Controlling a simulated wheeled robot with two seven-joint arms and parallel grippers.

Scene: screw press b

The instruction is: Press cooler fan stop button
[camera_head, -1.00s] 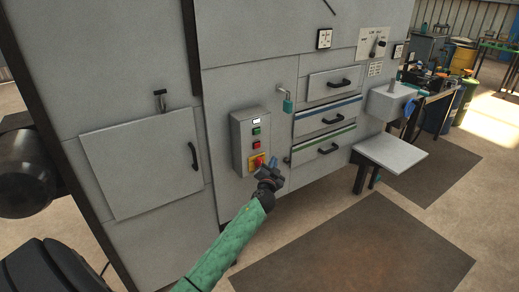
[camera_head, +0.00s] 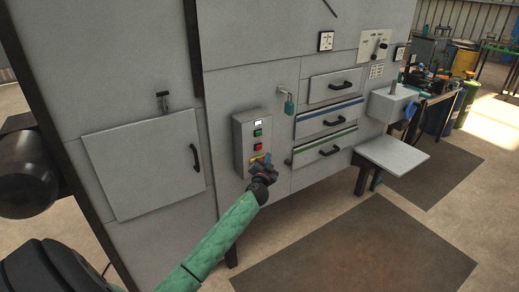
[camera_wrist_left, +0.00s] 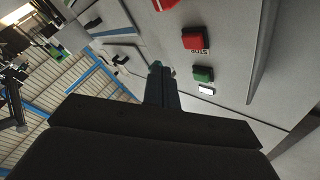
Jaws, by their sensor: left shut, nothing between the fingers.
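A grey control box (camera_head: 239,145) is fixed to the machine front. It carries a green button (camera_head: 258,132) with a red button (camera_head: 258,147) below it, both uncovered. In the left wrist view, the red button (camera_wrist_left: 195,39) has a label that seems to read STOP, and the green button (camera_wrist_left: 203,74) is beside it. My left gripper (camera_head: 262,164) is shut and empty in front of the box's lower part, below the red button, hiding most of a yellow plate there. In the left wrist view, its fingertips (camera_wrist_left: 157,68) appear beside the buttons; contact cannot be told.
A grey shelf (camera_head: 391,154) juts out further right. A cabinet door (camera_head: 145,165) is at left. The floor mat (camera_head: 355,250) in front is clear.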

